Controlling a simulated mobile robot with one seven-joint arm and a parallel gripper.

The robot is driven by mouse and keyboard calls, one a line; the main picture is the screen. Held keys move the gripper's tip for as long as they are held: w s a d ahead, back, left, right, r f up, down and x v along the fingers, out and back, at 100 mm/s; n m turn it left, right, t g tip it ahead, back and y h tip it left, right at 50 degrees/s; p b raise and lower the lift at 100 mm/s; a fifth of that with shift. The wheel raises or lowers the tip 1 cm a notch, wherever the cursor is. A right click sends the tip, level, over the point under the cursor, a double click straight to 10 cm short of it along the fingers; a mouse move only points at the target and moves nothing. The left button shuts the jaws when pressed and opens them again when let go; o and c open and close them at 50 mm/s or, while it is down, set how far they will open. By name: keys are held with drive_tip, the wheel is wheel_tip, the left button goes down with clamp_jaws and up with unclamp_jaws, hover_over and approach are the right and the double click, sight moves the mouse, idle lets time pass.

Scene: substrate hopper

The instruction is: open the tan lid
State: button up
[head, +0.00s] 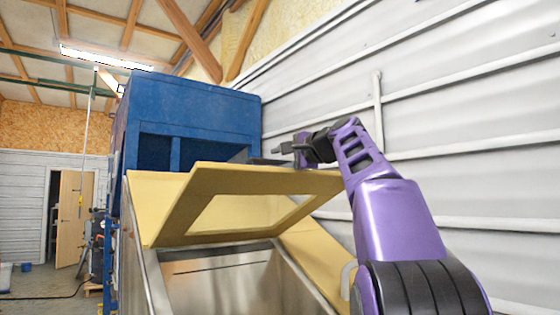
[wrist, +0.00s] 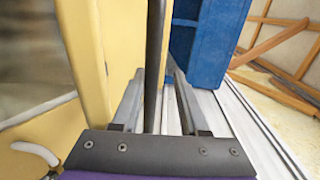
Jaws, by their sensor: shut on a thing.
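The tan lid (head: 183,208) stands tilted up over the metal hopper (head: 222,280), partly open, with the hopper's inside showing below it. A framed window or opening lies in its middle. My gripper (head: 280,152) is at the lid's raised upper edge in the head view. In the wrist view my gripper (wrist: 157,90) has a dark bar (wrist: 155,45) between its fingers and is shut on it. The bar runs alongside the tan lid (wrist: 88,60). How the bar joins the lid is hidden.
A large blue housing (head: 190,105) stands behind the hopper, close to my gripper. A white ribbed wall (head: 460,110) runs along the right side, near my arm. Open floor (head: 45,280) and a doorway show at the far left.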

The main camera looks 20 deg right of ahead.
drive_tip(key=shift+s+a+r, duration=0.1)
drive_tip(key=shift+a+r, duration=0.1)
drive_tip(key=shift+r, duration=0.1)
drive_tip(key=shift+s+d+f+b, duration=0.2)
drive_tip(key=shift+s+d+b, duration=0.05)
drive_tip(key=shift+s+b, duration=0.25)
drive_tip(key=f+b+v, duration=0.1)
drive_tip(key=b+v, duration=0.1)
drive_tip(key=v, duration=1.4)
drive_tip(key=shift+r, duration=0.35)
drive_tip(key=shift+d, duration=0.1)
